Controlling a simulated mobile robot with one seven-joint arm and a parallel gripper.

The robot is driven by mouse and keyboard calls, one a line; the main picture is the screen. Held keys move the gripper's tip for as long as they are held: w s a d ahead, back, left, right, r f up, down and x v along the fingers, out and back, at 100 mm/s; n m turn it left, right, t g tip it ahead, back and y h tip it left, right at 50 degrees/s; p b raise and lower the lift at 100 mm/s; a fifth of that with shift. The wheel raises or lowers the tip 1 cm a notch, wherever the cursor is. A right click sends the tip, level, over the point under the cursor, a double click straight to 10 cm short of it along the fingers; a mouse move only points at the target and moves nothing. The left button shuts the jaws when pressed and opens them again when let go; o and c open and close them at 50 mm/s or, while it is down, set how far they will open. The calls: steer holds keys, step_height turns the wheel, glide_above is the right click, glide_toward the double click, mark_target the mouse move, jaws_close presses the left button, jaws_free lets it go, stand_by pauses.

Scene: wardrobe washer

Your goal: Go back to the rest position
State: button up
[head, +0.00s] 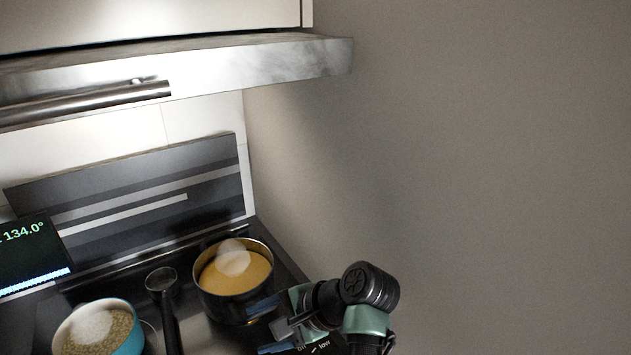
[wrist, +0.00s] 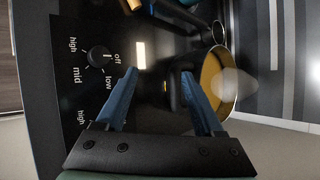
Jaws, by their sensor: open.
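My gripper (head: 262,328) is at the front right of the stove in the head view, with its blue fingers spread and pointing left. In the wrist view the open fingers (wrist: 158,74) reach over the black stove surface. A dark handle-like part shows near the right finger, by a pot of yellow-orange contents (wrist: 218,85). I cannot tell whether a finger touches it. A black knob (wrist: 99,56) with labels off, low, mid and high lies beyond the left finger. Nothing is visibly held.
The dark pot with yellow contents (head: 234,291) stands close beside my gripper. A teal pot (head: 128,343) of grainy food and a dark ladle-like utensil (head: 161,281) are further left. The range hood (head: 250,62) hangs above. A bare wall (head: 480,170) fills the right.

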steer(key=w+d+r+n+t+h, duration=0.1)
steer(key=d+r+n+t+h, duration=0.2)
steer(key=r, duration=0.4)
steer(key=d+r+n+t+h, duration=0.2)
steer(key=r+n+t, duration=0.1)
steer(key=r+t, duration=0.25)
steer(key=w+d+r+n+t+h, duration=0.1)
steer(key=d+r+n+t+h, duration=0.15)
steer(key=r, duration=0.45)
steer(key=s+r+t, duration=0.4)
steer(key=s+r, duration=0.1)
steer(key=r, duration=0.5)
steer(key=s+d+r+n+t+h, duration=0.1)
steer(key=s+r+t, duration=0.4)
steer(key=r, duration=0.6)
steer(key=s+r+n+t, duration=0.1)
steer(key=s+r+t, duration=0.3)
steer(key=r, duration=0.7)
steer(key=shift+s+d+t, duration=0.15)
steer(key=shift+s+t, duration=0.25)
steer(key=shift+s, duration=0.6)
steer(key=shift+n, duration=0.25)
